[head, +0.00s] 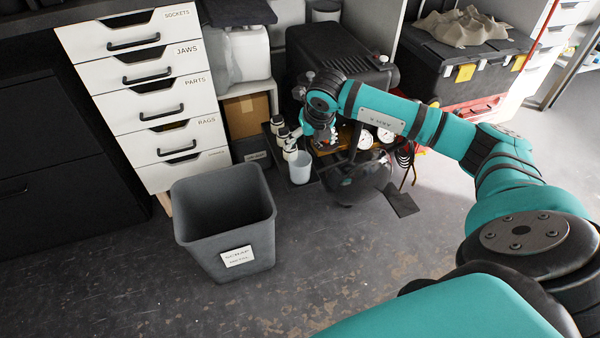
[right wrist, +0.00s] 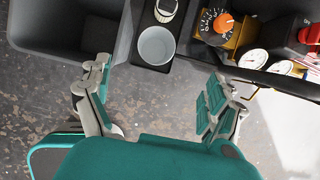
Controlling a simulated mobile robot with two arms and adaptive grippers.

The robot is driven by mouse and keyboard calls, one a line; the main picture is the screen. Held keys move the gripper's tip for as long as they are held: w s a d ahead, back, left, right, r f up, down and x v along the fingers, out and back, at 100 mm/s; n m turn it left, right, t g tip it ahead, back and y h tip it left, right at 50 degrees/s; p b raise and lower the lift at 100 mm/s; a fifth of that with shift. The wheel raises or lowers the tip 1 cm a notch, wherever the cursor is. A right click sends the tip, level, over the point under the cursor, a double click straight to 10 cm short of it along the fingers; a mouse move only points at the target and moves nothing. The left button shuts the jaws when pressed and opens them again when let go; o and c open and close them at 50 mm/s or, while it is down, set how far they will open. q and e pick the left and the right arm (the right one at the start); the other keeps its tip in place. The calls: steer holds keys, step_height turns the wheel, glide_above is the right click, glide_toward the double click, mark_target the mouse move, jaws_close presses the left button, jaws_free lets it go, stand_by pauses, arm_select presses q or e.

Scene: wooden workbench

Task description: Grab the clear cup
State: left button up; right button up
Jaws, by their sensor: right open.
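The clear cup (head: 299,168) looks pale and translucent. It stands upright at the near end of a narrow dark tray, beyond the grey bin. In the right wrist view the clear cup (right wrist: 157,46) shows from above, its mouth open and its inside looking empty. My right gripper (head: 317,143) is just right of and above the cup in the head view. In the right wrist view my right gripper (right wrist: 158,80) is open, its fingers wide apart, with the cup ahead between them and not touched. My left gripper is not in view.
A grey scrap bin (head: 223,258) stands at the near left of the cup. White-capped containers (head: 280,131) stand behind the cup. A machine with gauges (right wrist: 253,59) and an orange knob (right wrist: 223,23) is close on the right. The floor in front is clear.

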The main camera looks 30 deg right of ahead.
steer(key=b, duration=0.1)
glide_toward(300, 158)
steer(key=f, duration=0.2)
steer(key=a+f+b, duration=0.1)
steer(key=f, duration=0.1)
steer(key=shift+w+f, duration=0.15)
steer(key=shift+f, duration=0.15)
steer(key=shift+b+x, duration=0.35)
steer(key=shift+x, duration=0.45)
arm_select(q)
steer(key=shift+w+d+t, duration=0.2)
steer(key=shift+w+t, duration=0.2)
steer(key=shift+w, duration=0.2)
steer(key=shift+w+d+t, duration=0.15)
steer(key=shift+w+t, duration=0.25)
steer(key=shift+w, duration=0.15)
arm_select(e)
steer(key=shift+d+r, duration=0.1)
steer(key=c, duration=1.3)
steer(key=shift+r, duration=0.1)
steer(key=shift+c, duration=0.2)
